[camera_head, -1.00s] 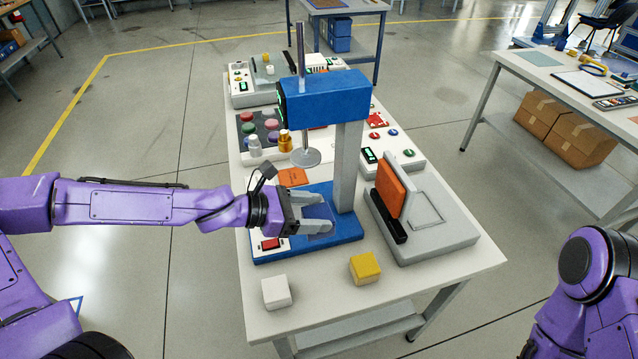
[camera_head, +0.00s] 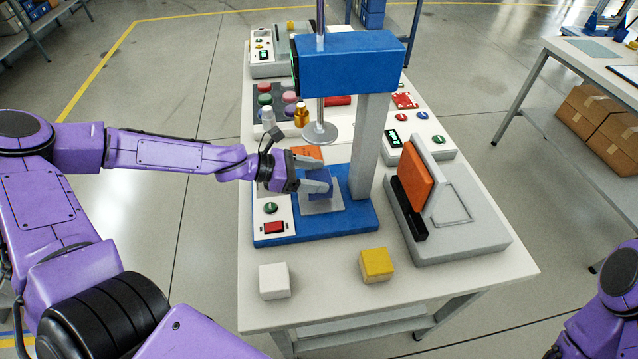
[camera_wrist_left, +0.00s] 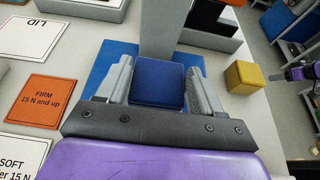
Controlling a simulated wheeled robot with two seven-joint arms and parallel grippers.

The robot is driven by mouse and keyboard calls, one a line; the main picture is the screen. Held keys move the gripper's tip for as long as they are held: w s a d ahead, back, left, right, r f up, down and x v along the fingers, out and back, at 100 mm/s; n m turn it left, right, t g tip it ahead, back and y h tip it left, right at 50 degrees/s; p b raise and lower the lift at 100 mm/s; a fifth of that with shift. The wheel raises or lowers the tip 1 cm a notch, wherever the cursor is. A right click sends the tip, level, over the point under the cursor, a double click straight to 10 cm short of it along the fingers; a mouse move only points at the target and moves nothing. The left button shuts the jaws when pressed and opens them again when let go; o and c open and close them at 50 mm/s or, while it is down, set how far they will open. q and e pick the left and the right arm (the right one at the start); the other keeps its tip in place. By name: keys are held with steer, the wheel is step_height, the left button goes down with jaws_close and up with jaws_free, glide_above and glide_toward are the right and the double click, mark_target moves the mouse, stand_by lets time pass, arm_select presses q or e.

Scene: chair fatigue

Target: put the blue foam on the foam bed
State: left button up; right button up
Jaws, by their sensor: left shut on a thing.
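The blue foam (camera_head: 318,184) is a small blue block between the fingers of my left gripper (camera_head: 321,180). It also shows in the left wrist view (camera_wrist_left: 160,84), with one finger on each side. My left gripper is shut on it. The foam bed appears to be the grey square plate (camera_head: 334,206) on the blue base of the press. The foam is at or just above this plate; I cannot tell whether it touches. My right arm shows at the right edge; its fingers cannot be made out.
The press column (camera_head: 367,145) stands just right of the foam, and its round disc (camera_head: 320,132) hangs behind the gripper. A white cube (camera_head: 274,281) and a yellow cube (camera_head: 377,264) lie in front. A grey fixture with an orange pad (camera_head: 417,180) stands right.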

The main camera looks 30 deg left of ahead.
arm_select(q)
steer(key=shift+w+f, duration=0.2)
steer(key=shift+f, duration=1.05)
steer(key=shift+w+r, duration=0.1)
steer(key=shift+w, duration=0.25)
steer(key=shift+c, duration=1.3)
steer(key=o, duration=1.5)
steer(key=shift+s+r, duration=0.1)
steer(key=shift+s, duration=0.05)
steer(key=shift+o, duration=0.4)
steer(key=shift+s+r, duration=0.1)
steer(key=shift+s, duration=0.1)
arm_select(e)
steer(key=shift+w+f, duration=0.1)
steer(key=shift+f, duration=0.75)
arm_select(q)
steer(key=shift+w, duration=0.1)
